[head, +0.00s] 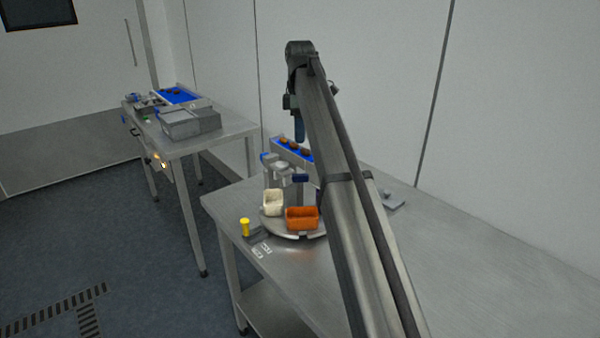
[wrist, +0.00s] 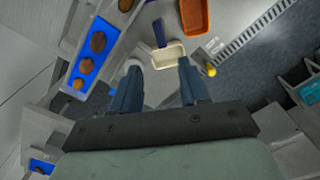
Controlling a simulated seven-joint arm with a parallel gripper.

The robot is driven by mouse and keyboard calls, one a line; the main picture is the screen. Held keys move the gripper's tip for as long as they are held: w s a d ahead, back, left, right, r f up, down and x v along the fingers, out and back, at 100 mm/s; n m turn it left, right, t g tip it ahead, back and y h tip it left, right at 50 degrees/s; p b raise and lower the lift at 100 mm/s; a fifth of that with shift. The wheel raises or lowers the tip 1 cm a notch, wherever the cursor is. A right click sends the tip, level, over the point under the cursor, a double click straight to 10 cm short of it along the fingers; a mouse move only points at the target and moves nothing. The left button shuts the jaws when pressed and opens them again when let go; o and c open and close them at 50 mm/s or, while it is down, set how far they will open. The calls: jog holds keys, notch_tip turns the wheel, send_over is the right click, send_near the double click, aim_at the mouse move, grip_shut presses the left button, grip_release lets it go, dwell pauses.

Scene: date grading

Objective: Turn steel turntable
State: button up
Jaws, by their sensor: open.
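The steel turntable (head: 278,230) is a round grey disc on the near left part of the steel table. A cream bin (head: 272,204) and an orange bin (head: 302,219) stand on it. My arm hides its right side in the head view. My gripper (head: 299,137) points down above the table, higher than the bins. In the wrist view my gripper (wrist: 159,64) is open, with two blue-grey fingers apart and nothing between them. The cream bin (wrist: 169,55) shows beyond the fingertips, and the orange bin (wrist: 195,17) is farther up.
A blue conveyor (head: 290,148) with several brown dates runs behind the turntable. A yellow-topped post (head: 245,227) stands at the table's left edge. A second table (head: 228,133) with grey equipment stands at the left. The steel table (head: 480,265) is clear on the right.

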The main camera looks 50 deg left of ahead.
aim_at(300, 174)
jog(key=shift+n, duration=0.5)
notch_tip(300, 174, down, 14)
jog(key=shift+r, duration=0.1)
jog(key=shift+c, duration=0.2)
grip_shut()
dwell(0.4)
